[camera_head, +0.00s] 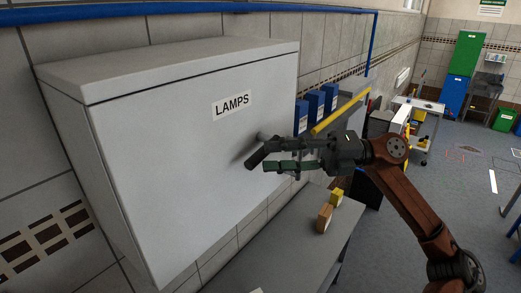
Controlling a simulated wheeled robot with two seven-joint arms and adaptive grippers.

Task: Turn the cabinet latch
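The light grey wall cabinet (165,140) fills the left of the view, with a "LAMPS" label on its door. The latch (258,154) is a dark, short handle on the right part of the door, slanting down to the left, with a grey round post (262,136) beside it. My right gripper (274,155) reaches in from the right. Its two fingers are apart, one above the other, with their tips at the latch's right side. I cannot tell whether they touch it. My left gripper is not in view.
A grey bench (290,250) stands below the cabinet, with a wooden block (324,218) and a yellow block (336,196) on it. Blue binders (314,108) and a yellow bar (341,113) are behind my gripper. Open floor (470,190) lies to the right.

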